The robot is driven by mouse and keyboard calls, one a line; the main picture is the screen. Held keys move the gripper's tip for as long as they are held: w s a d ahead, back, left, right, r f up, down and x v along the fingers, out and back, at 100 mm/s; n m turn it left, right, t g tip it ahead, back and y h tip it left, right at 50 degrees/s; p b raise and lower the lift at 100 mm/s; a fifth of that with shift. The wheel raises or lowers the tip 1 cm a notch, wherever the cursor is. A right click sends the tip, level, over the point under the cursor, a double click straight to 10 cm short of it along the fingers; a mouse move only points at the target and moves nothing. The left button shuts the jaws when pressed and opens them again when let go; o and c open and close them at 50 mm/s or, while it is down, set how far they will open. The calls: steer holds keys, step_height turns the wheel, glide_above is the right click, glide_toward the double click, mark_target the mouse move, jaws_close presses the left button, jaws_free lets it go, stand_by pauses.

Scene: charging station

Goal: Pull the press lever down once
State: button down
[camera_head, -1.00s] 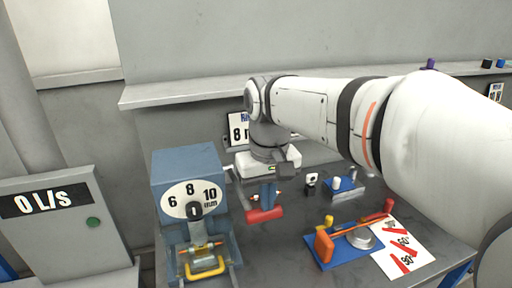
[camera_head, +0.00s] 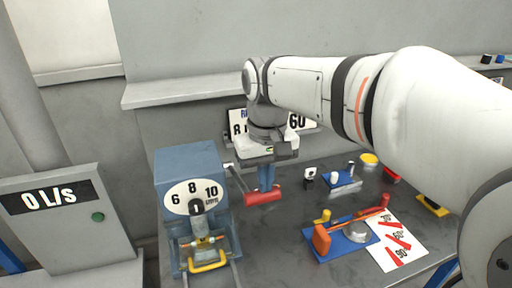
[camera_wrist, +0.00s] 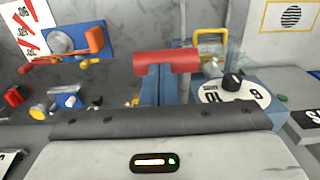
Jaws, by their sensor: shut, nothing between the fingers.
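The press is a blue machine (camera_head: 188,165) with a white 6-8-10 mm dial (camera_head: 193,196), at left of the bench. Its lever is a grey bar on the machine's right side, ending in a red cylindrical handle (camera_head: 263,197). My gripper (camera_head: 267,186) is shut, with blue fingers pointing down onto the handle from above. In the wrist view the red handle (camera_wrist: 165,62) lies across the tips of my shut gripper (camera_wrist: 158,72). The fingers are not around it; whether they touch cannot be told for sure.
A yellow-handled part (camera_head: 208,262) is at the machine's front. Right of the lever are a small blue fixture (camera_head: 342,182) and a blue board (camera_head: 320,255) with an orange lever. A panel reading 0 L/s (camera_head: 45,196) stands far left. Bare bench lies below the handle.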

steer(key=shift+w+r, duration=0.2)
steer(key=shift+r, duration=0.35)
steer(key=shift+r+p, duration=0.1)
steer(key=shift+p, duration=0.25)
steer(key=shift+w+a+r+p, duration=0.1)
steer(key=shift+w+r+p, duration=0.1)
steer(key=shift+r+p, duration=0.25)
steer(key=shift+w+a+r+p, duration=0.1)
steer(key=shift+w+r+p, duration=0.05)
steer(key=shift+r+p, duration=0.25)
steer(key=shift+w+r, duration=0.15)
steer(key=shift+r, duration=0.05)
steer(key=shift+r+p, duration=0.1)
steer(key=shift+p, duration=0.2)
step_height(320, 180, up, 8)
steer(key=w+p, duration=0.1)
steer(key=p, duration=0.6)
steer(key=shift+w+a, duration=0.15)
steer(key=shift+a, duration=0.05)
